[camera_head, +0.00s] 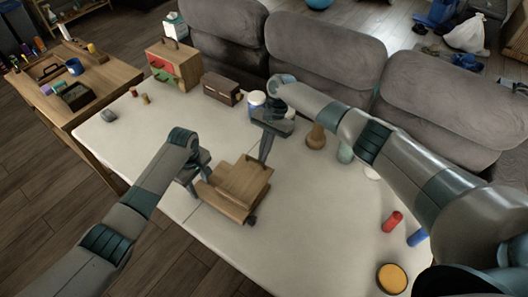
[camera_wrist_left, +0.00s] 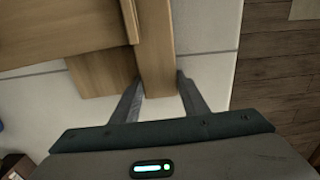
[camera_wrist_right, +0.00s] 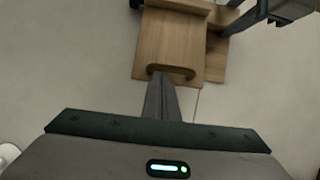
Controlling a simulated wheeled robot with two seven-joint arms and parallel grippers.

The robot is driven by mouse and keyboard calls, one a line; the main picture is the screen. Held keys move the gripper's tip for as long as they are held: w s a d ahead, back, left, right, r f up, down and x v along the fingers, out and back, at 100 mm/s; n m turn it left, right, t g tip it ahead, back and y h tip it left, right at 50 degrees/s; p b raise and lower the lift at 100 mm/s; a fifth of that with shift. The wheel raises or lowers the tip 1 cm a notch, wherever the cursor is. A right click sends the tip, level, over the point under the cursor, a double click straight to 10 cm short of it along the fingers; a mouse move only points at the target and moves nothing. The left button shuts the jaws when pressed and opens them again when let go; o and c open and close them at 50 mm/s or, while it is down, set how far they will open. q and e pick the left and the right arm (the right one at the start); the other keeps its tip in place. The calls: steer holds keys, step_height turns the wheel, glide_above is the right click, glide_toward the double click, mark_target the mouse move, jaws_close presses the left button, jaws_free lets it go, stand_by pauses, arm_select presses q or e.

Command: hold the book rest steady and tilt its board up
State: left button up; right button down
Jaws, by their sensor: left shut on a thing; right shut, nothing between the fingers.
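The wooden book rest (camera_head: 230,201) stands on the white table near its front edge. Its board (camera_head: 242,181) looks raised at a slant above the base; the exact angle is hard to tell. My left gripper (camera_head: 203,176) is shut on the base of the book rest at its left side, and the wooden bar (camera_wrist_left: 155,70) lies between its fingers in the left wrist view. My right gripper (camera_head: 264,158) is shut and empty, its fingertips at the board's far edge. In the right wrist view the fingertips (camera_wrist_right: 160,76) are at the board's slot-like handle (camera_wrist_right: 172,71).
A red cylinder (camera_head: 393,221), a blue one (camera_head: 417,237) and a yellow-topped tin (camera_head: 392,278) are at the right. The table's left part is mostly clear.

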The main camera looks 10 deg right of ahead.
steer(key=shift+a+r, duration=0.1)
steer(key=shift+r, duration=0.1)
steer(key=shift+s+a+r+t+h, duration=0.2)
steer(key=shift+r+t+h, duration=0.1)
steer(key=shift+r, duration=0.15)
steer(key=shift+s+a+r+t+h, duration=0.15)
steer(key=shift+s+a+r+h, duration=0.15)
steer(key=shift+r, duration=0.1)
steer(key=shift+s+a+r+t+h, duration=0.15)
steer(key=shift+r+t+h, duration=0.15)
steer(key=shift+r, duration=0.15)
steer(key=s+a+r, duration=0.6)
steer(key=a+r, duration=0.1)
steer(key=shift+s+t+h, duration=0.25)
steer(key=shift+t+h, duration=0.05)
steer(key=shift+t, duration=0.05)
steer(key=s+a+r, duration=0.3)
steer(key=r, duration=0.6)
steer(key=shift+f, duration=0.1)
